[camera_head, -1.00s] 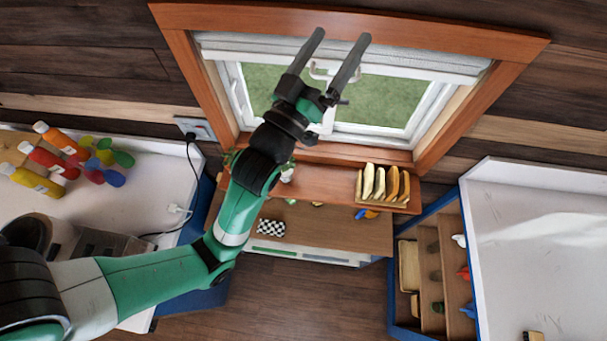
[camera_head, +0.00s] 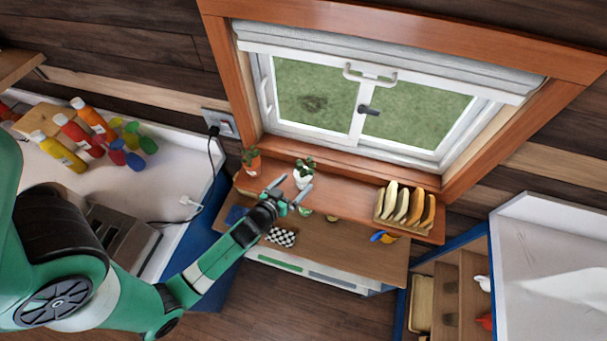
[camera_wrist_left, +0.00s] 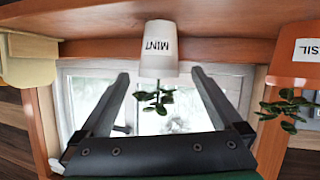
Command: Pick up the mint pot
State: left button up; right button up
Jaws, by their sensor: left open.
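The mint pot (camera_head: 303,180) is a small white pot with a green plant, standing upright on the wooden shelf (camera_head: 340,202) under the window. In the left wrist view the mint pot (camera_wrist_left: 158,45) appears upside down, with its MINT label facing me. My left gripper (camera_head: 297,182) is open and empty, with its fingertips close to the pot. In the wrist view the two fingers (camera_wrist_left: 160,75) point toward the pot, one on each side, with gaps. I cannot tell how far the tips reach around it. My right gripper is not in view.
A terracotta basil pot (camera_head: 252,164) stands left of the mint pot, near a finger. A toast-like rack (camera_head: 405,208) stands at the shelf's right. A lower shelf (camera_head: 350,250) holds a checkered item (camera_head: 281,237). Bottles (camera_head: 75,135) stand on the left counter.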

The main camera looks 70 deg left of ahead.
aim_at(299, 179)
pick_arm(q)
jog(key=shift+r+x, duration=0.15)
jog(key=shift+x, duration=1.35)
jog(key=shift+r+x, duration=0.15)
jog(key=shift+x, duration=1.35)
jog(key=shift+w, duration=0.15)
jog(key=c, duration=1.5)
